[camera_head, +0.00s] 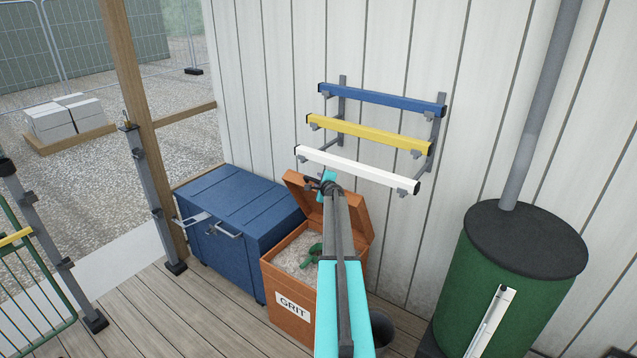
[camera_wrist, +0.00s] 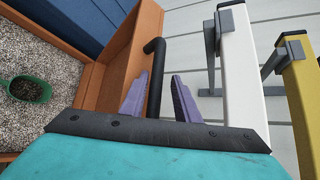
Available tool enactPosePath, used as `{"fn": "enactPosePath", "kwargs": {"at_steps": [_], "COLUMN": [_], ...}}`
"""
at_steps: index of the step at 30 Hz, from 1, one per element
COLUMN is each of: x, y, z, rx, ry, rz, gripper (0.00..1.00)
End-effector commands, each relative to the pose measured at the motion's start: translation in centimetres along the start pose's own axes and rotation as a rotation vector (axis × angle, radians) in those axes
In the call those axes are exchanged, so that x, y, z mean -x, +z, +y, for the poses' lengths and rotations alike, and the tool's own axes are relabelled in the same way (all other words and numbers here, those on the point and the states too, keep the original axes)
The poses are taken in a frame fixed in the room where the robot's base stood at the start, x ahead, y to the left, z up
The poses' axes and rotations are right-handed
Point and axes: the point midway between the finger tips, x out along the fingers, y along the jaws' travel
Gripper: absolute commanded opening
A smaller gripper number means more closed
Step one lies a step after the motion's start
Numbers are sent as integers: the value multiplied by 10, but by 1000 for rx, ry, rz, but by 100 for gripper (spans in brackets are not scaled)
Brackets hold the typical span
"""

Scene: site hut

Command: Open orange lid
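The orange lid (camera_head: 358,222) of the grit box (camera_head: 291,318) stands raised and tilted back toward the wall, with the box open below it. In the wrist view, the lid (camera_wrist: 128,55) shows edge-on beside the grit, with a black bar handle (camera_wrist: 154,72) on its outer side. My gripper (camera_wrist: 160,92) has its two purple fingers apart, with the handle between them. The handle lies close to the left finger, and a gap shows on the right. In the head view, my gripper (camera_head: 323,186) is at the lid's upper edge, partly hidden by my arm.
A green scoop (camera_head: 313,253) lies in the grit. A blue chest (camera_head: 235,225) stands left of the box. Blue, yellow and white bars (camera_head: 360,168) sit on wall brackets just behind the lid. A green stove (camera_head: 520,275) stands right.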

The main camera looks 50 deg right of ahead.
Motion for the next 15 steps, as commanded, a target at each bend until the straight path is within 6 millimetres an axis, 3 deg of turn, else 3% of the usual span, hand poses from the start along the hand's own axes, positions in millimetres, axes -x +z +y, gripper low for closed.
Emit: {"fn": "enactPosePath", "kwargs": {"at_steps": [15], "x": [0], "y": [2], "z": [6], "rx": [0], "ry": [7], "rz": [-3], "gripper": [32]}}
